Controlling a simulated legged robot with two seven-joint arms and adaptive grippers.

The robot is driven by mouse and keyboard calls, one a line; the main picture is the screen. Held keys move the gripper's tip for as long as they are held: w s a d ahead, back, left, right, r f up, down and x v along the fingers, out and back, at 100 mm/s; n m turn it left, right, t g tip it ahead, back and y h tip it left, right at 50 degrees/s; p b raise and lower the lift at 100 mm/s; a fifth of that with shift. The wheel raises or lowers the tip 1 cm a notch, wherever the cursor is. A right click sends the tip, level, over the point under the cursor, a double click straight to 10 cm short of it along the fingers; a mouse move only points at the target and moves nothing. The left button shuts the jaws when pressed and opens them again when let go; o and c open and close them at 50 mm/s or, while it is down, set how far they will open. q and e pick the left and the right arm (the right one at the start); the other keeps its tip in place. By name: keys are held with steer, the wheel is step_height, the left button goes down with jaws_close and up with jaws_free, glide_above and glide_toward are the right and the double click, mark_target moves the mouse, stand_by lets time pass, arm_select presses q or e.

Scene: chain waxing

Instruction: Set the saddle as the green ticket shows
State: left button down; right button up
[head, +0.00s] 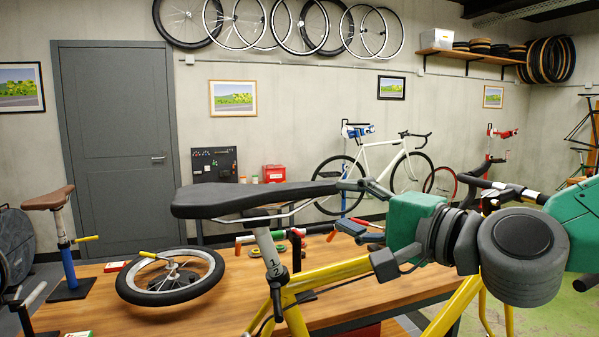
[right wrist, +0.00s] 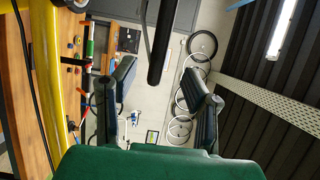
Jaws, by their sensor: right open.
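The black saddle (head: 250,197) sits on a silver seatpost (head: 267,247) in the yellow bike frame (head: 330,273). The post bears the marks 1 and 2, and the saddle's nose points right. My right gripper (head: 345,206) is open just right of the nose. In the right wrist view its fingers (right wrist: 160,88) are spread, and a dark bar (right wrist: 159,40), probably the saddle's nose, reaches down toward the gap from above. My left gripper is not seen.
The wooden bench (head: 225,315) holds a small wheel (head: 170,276) with a yellow lever. A brown saddle (head: 48,198) on a blue post stands at left. Several tools lie behind the yellow frame. A white bike (head: 385,165) hangs by the back wall.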

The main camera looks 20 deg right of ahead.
mark_target(308, 194)
steer(key=p+x, duration=0.2)
steer(key=x, duration=0.9)
steer(key=shift+a+p, duration=0.1)
steer(key=shift+p, duration=0.2)
